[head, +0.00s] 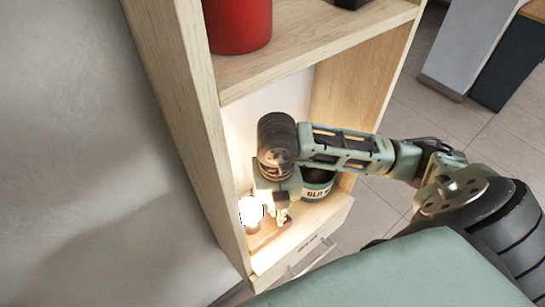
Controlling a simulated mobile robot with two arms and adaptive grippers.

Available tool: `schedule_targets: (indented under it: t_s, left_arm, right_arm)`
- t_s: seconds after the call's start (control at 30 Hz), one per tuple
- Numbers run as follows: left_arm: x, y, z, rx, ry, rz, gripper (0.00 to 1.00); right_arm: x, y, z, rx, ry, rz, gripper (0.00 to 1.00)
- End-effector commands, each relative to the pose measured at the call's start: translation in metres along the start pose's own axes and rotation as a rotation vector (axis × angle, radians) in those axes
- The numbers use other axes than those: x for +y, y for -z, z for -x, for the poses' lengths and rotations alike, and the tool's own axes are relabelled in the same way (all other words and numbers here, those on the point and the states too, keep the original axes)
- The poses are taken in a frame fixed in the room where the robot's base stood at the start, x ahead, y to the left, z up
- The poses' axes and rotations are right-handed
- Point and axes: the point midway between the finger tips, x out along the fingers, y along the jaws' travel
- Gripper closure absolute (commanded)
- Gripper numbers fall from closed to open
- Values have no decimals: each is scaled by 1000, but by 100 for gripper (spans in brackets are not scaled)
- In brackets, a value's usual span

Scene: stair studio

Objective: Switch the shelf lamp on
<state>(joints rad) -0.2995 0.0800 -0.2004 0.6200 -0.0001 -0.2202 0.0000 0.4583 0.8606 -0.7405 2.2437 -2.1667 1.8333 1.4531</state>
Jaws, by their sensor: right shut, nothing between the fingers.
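The shelf lamp (250,211) stands in the lower compartment of the wooden shelf (205,110). Its bulb glows bright white and lights the compartment walls. A wooden base (266,237) shows under and beside the bulb. My right gripper (281,215) reaches down into this compartment. It is shut and empty, just right of the bulb and above the base. The glare and the gripper hide the lamp's switch, and I cannot tell whether the fingertips touch the lamp. My left gripper is not in view.
A dark green tin with a pale lettered label (318,190) stands behind my right gripper. A red pot (238,24) sits on the board above. A drawer with a handle (306,258) is below the compartment. The shelf's side panels and upper board closely surround my arm.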

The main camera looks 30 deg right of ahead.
Motion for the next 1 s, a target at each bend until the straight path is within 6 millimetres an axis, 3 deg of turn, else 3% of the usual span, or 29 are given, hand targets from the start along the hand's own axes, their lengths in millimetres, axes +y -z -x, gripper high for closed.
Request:
schedule_targets:
  t_s: [1.0]
  left_arm:
    - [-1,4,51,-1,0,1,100]
  right_arm:
    - [0,0,70,2,1,0,100]
